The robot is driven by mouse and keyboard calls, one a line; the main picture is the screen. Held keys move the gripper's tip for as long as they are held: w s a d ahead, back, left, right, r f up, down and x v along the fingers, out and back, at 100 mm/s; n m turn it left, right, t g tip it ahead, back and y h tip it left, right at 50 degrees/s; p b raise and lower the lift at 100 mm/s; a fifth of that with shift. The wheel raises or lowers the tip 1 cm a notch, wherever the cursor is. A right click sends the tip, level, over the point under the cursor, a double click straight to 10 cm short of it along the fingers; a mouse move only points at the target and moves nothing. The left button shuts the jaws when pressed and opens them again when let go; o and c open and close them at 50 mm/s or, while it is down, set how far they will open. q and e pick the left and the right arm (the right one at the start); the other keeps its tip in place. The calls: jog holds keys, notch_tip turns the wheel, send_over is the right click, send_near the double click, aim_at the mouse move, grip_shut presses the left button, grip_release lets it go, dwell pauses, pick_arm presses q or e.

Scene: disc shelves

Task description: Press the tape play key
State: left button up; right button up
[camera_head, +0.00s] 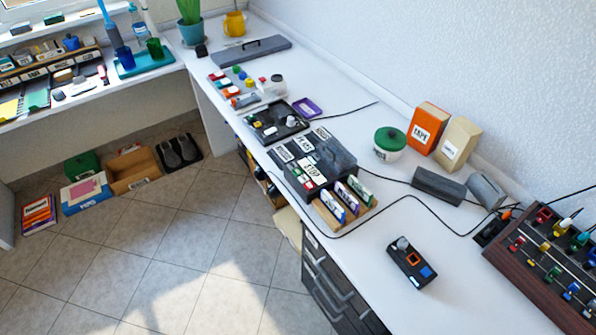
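A dark grey boxy device (335,150), which looks like the tape player, sits on the white counter in the middle of the view. White labels lie on its top. One label (310,168) seems to read STOP; the others are too small to read surely. Small red and white parts (308,183) show at its front left edge. I cannot tell which part is the play key, or whether any key is down. Neither of my grippers is in view.
A wooden tray of labelled cards (364,204) stands right in front of the device. A black tray (267,131) lies behind it. A black cable (411,197) crosses the counter. A small black box with a knob (411,263) and a wood-sided mixer (546,282) stand at right.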

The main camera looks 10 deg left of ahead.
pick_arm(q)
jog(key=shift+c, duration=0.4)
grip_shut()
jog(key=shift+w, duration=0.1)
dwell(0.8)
